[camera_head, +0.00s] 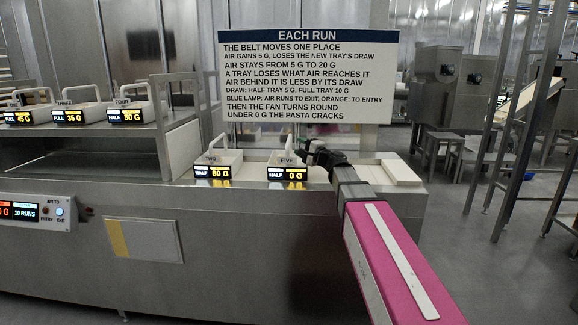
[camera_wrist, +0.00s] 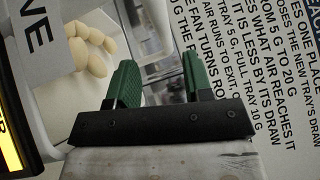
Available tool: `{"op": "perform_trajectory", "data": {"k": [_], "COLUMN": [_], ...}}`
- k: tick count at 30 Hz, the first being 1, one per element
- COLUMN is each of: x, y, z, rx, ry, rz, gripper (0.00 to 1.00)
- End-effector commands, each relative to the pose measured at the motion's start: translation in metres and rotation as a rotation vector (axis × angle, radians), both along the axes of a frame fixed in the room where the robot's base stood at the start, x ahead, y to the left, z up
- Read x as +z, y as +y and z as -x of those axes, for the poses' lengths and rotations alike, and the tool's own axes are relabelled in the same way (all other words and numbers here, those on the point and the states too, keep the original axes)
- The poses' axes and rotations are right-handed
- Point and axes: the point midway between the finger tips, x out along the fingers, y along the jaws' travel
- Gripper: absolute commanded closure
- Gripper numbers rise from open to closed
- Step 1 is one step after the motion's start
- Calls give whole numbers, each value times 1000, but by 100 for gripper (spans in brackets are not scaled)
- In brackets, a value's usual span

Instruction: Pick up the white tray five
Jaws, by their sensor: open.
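A white tray (camera_wrist: 30,95) with pale pasta pieces (camera_wrist: 88,48) is at the left of that view, partly cut off, beside the left finger.
Tray two (camera_head: 218,158), reading HALF 80 G, stands left of tray five. Several trays, including tray four (camera_head: 127,103), stand on a raised shelf at left. A large sign (camera_head: 308,75) rises behind tray five. A control panel (camera_head: 40,212) is on the front.

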Motion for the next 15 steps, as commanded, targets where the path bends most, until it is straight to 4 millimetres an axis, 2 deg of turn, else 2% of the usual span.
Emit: {"op": "perform_trajectory", "data": {"k": [1, 8, 15], "x": [1, 5, 15], "y": [6, 16, 40], "z": [-7, -15, -35], "rx": [0, 0, 1], "ry": [0, 0, 1], "rz": [0, 0, -1], "gripper": [53, 53, 53]}}
